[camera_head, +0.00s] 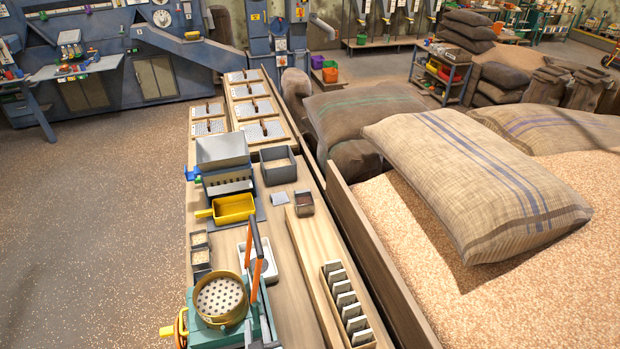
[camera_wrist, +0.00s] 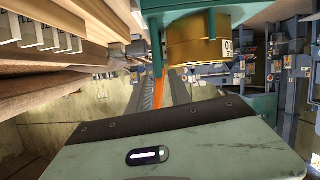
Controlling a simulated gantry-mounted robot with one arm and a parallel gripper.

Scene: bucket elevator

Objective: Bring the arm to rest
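My gripper shows in the wrist view only as a large grey-green housing (camera_wrist: 220,150) with a black edge and a small lit panel. Its fingertips cannot be made out, so I cannot tell whether it is open or holds anything. I cannot clearly pick out the arm in the head view. A teal machine (camera_head: 207,333) with a round brass sieve (camera_head: 222,300) stands at the near end of the bench. In the wrist view the brass sieve (camera_wrist: 196,40) appears upside down, above the housing. Orange and dark upright bars (camera_head: 257,281) stand beside it.
The long wooden bench (camera_head: 270,225) carries a yellow scoop (camera_head: 234,209), a grey bin (camera_head: 279,172), a white tray (camera_head: 268,263) and a rack of pale plates (camera_head: 347,312). A grain bin with a large sack (camera_head: 470,180) lies right. Open floor (camera_head: 95,220) lies left.

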